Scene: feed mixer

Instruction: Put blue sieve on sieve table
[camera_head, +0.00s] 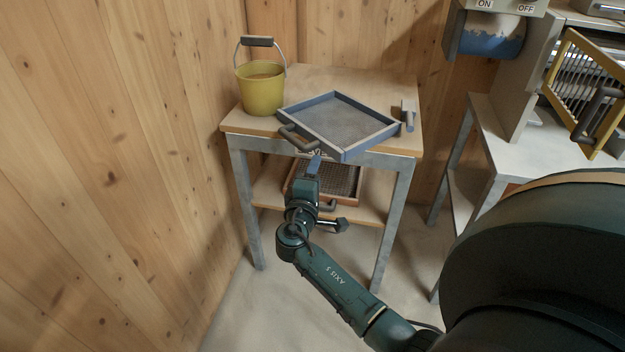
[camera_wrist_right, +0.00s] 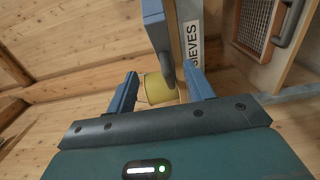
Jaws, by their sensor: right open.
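The blue sieve (camera_head: 342,157), a square blue-grey frame with a mesh floor, lies on the wooden top of the sieve table (camera_head: 388,75). Its near corner sticks out past the table's front edge. One dark handle (camera_head: 298,138) is at its front left, the other (camera_head: 408,115) at its right. My right gripper (camera_head: 314,163) is open and empty, just in front of and below the front-left handle. In the right wrist view the handle (camera_wrist_right: 167,70) shows beyond the gap between the open fingers (camera_wrist_right: 163,90), and the table's SIEVES label shows beside it. My left gripper is out of view.
A yellow bucket (camera_head: 262,95) stands at the table's back left. An orange-framed sieve (camera_head: 340,178) lies on the lower shelf. A wooden wall (camera_head: 110,150) closes the left side. At right are a machine with ON and OFF labels and a yellow-framed sieve (camera_head: 585,95).

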